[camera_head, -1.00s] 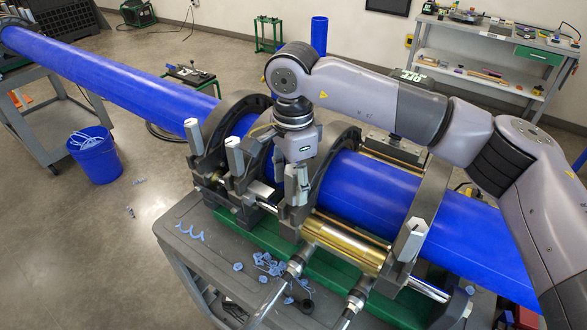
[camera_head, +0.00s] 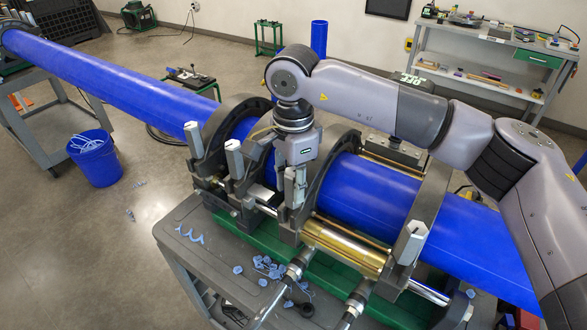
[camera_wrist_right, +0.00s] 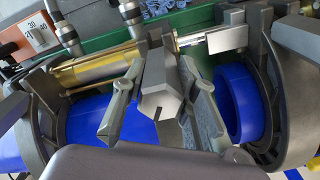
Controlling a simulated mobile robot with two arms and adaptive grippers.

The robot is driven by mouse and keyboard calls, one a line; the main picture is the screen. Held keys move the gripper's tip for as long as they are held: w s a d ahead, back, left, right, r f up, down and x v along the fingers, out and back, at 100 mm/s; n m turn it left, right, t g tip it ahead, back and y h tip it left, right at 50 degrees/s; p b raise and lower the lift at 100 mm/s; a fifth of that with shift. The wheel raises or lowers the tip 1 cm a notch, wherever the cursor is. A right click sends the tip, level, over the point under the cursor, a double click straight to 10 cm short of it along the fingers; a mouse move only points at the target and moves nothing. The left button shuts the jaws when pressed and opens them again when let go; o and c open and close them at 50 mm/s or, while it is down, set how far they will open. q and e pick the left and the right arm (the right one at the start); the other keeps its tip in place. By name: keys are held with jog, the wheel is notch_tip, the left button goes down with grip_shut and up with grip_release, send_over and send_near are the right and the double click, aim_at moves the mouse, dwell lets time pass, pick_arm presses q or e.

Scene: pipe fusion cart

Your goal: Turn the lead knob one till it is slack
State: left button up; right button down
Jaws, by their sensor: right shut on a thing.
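Light grey, block-shaped knobs stand on the clamp rings around the blue pipe (camera_head: 375,190). My right gripper (camera_head: 295,186) points down at the clamp ring in the middle of the cart. In the right wrist view its two fingers lie on either side of a grey, wedge-topped knob (camera_wrist_right: 161,88), and it is shut on that knob. The head view mostly hides this knob behind the fingers. Other knobs show at the left (camera_head: 234,157), further back (camera_head: 194,132) and at the right (camera_head: 411,242). No label tells which is lead knob one. My left gripper is out of view.
A brass-coloured cylinder (camera_head: 343,246) and a steel rod run along the cart's front side. Blue shavings (camera_head: 268,267) lie on the grey cart top (camera_head: 190,258). A blue bucket (camera_head: 94,158) stands on open floor at the left.

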jog(key=shift+f+n+b, duration=0.15)
jog(key=shift+n+b, duration=0.2)
jog(key=shift+n, duration=0.65)
jog(key=shift+r+n, duration=0.2)
jog(key=shift+n, duration=0.1)
jog(key=shift+f+n+b, duration=0.15)
jog(key=shift+n+b, duration=0.5)
jog(key=shift+n, duration=0.85)
jog(key=shift+n, duration=0.6)
jog(key=c, duration=2.4)
grip_release()
jog(key=shift+b, duration=0.3)
